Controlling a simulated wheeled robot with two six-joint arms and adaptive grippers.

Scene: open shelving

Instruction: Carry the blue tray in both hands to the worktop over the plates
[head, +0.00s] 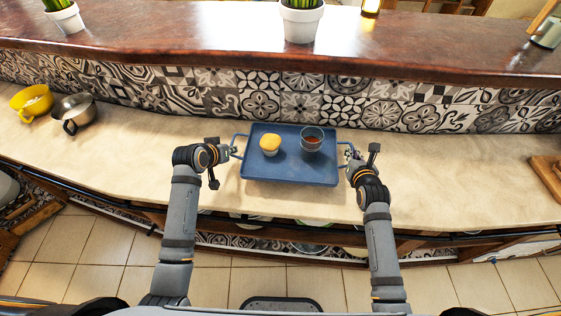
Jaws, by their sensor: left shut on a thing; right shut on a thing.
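The blue tray (290,171) is in the middle of the head view, over the pale worktop (440,165). It looks level; I cannot tell whether it touches the worktop. A small cup with a yellow top (270,143) and a glass with reddish-brown contents (311,140) stand upright on it. My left gripper (234,152) is shut on the tray's left handle. My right gripper (347,155) is shut on the tray's right handle. Plates (310,248) show partly on a shelf below the worktop's front edge, mostly hidden by it.
A yellow bowl (32,102) and a metal pot (74,111) stand far left on the worktop. A wooden board (548,175) lies at the right edge. A patterned tile wall (400,104) rises behind to a brown ledge with potted plants (301,20). Worktop on both sides of the tray is clear.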

